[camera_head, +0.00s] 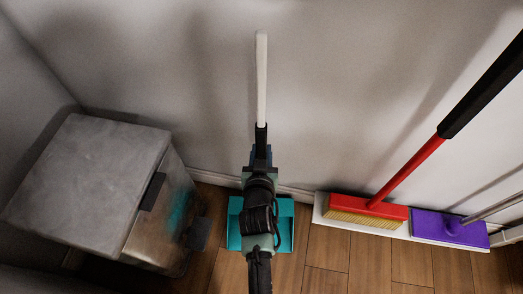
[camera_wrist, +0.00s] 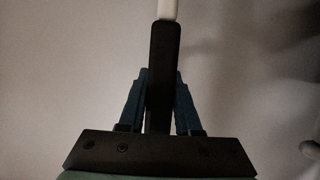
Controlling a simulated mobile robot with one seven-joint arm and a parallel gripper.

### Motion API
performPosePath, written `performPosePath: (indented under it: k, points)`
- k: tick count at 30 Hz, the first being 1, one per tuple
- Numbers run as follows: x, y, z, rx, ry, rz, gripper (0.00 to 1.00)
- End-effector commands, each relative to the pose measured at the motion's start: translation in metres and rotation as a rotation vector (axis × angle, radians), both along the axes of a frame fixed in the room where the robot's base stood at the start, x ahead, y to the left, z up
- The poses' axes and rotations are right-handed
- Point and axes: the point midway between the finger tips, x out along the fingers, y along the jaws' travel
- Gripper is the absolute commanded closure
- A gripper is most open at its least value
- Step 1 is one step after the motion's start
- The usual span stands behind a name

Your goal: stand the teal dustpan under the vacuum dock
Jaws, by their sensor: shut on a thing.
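The teal dustpan (camera_head: 286,226) is at the bottom centre of the head view, close to the wall, with its middle hidden behind my arm. A black upright grip (camera_wrist: 163,75) stands between the two blue fingers of my gripper (camera_wrist: 160,98), which is shut on it. A white pole (camera_head: 261,80) continues upward in line with the black grip. In the head view my gripper (camera_head: 261,155) is above the dustpan. I cannot tell whether the pan touches the floor. I cannot make out a vacuum dock for certain; the white pole may belong to it or to the dustpan's handle.
A grey box-like cabinet (camera_head: 90,180) stands at the left. A red broom head (camera_head: 365,207) and a purple mop head (camera_head: 450,229) rest on a white strip (camera_head: 400,236) along the wall at the right. Bare wooden floor (camera_head: 350,262) lies in front of them.

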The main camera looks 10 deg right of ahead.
Motion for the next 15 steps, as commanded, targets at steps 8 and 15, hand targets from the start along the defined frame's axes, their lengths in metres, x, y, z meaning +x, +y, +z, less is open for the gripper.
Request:
performPosePath:
  k: [8, 15]
  points:
    - [0.0008, 0.0000, 0.0018, 0.000, -0.005, 0.001, 0.53]
    - [0.0004, 0.0000, 0.0008, 0.000, -0.002, 0.000, 0.33]
